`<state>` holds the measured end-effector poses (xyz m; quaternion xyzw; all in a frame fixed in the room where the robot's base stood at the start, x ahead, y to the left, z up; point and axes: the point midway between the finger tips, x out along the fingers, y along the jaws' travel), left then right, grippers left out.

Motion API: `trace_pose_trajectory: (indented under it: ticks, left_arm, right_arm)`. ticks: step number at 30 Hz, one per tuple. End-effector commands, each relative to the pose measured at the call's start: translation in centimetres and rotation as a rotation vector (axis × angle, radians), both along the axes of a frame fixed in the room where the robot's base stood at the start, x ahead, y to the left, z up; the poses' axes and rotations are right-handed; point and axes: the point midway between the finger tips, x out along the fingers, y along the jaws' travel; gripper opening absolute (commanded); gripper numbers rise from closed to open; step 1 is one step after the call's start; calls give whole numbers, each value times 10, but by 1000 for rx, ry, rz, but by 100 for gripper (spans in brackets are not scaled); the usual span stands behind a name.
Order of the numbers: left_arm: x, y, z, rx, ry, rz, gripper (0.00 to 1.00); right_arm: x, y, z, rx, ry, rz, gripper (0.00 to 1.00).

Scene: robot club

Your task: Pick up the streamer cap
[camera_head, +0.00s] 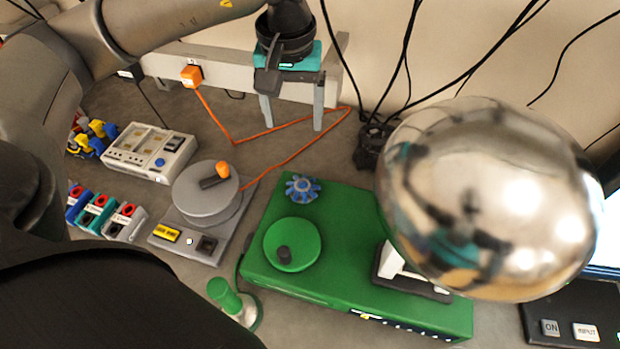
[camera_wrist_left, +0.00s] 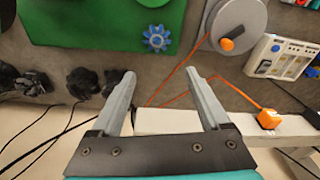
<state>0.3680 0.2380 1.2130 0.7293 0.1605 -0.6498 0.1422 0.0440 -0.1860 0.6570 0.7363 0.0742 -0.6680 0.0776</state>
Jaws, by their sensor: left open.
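I cannot tell for sure which piece is the streamer cap. A small blue toothed wheel (camera_head: 303,187) lies on the back left part of a green box (camera_head: 340,240). A round green disc (camera_head: 292,240) with a dark knob is in front of it. My left gripper (camera_head: 292,122) is open and empty, fingers pointing down, behind the box near the white beam. In the left wrist view its fingertips (camera_wrist_left: 160,76) are spread, apart from the blue wheel (camera_wrist_left: 157,39), which shows beyond them. My right gripper is not in view.
A large shiny sphere (camera_head: 490,200) hides part of the green box. A grey device with a round plate (camera_head: 207,192), a panel (camera_head: 148,152) and a green-handled piece (camera_head: 233,303) stand to the left. An orange cable (camera_head: 270,132) and a dark cluster (camera_head: 375,145) lie behind.

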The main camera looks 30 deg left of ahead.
Motion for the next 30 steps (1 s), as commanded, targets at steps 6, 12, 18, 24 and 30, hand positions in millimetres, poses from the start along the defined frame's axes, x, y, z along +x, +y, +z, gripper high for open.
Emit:
trace_pose_trajectory:
  ticks: [6,12,18,24,30]
  left_arm:
    - [0,0,-43,0,0,0,79]
    - [0,0,-55,0,0,0,79]
    - [1,2,-80,1,6,1,79]
    - [7,3,-123,0,4,1,79]
    - [10,4,-148,0,1,0,79]
  right_arm:
    - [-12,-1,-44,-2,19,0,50]
    - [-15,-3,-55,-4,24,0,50]
    - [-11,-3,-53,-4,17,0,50]
    - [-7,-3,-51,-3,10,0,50]
    - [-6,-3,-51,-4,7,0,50]
